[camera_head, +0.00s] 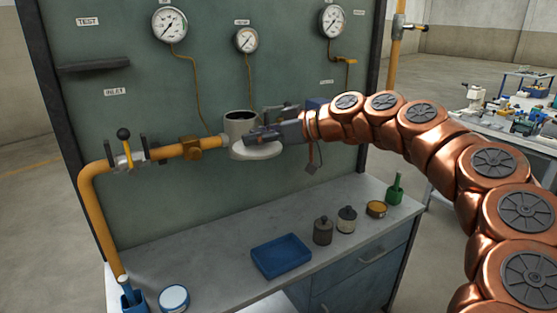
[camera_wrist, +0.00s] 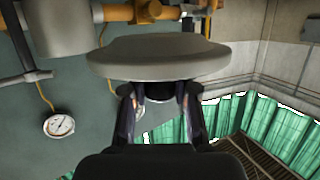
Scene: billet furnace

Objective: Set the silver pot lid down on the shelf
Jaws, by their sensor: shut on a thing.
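My gripper (camera_head: 256,138) is at the end of the copper-coloured arm, in front of the green panel. It is shut on the silver pot lid (camera_head: 258,152), whose pale round edge shows just below the fingers. In the wrist view the lid (camera_wrist: 160,58) is a wide grey disc beyond my fingers (camera_wrist: 158,92), which close on its middle part. The lid is in the air, apart from the worktop. A dark narrow shelf (camera_head: 93,66) juts from the panel at upper left; I cannot tell if it is the shelf meant.
A grey open-topped cylinder (camera_head: 240,121) on the yellow pipe (camera_head: 180,150) is close beside my gripper. The grey worktop (camera_head: 215,262) below holds a blue tray (camera_head: 281,256), two lidded jars (camera_head: 323,231), an orange tin (camera_head: 376,209) and a green bottle (camera_head: 394,190).

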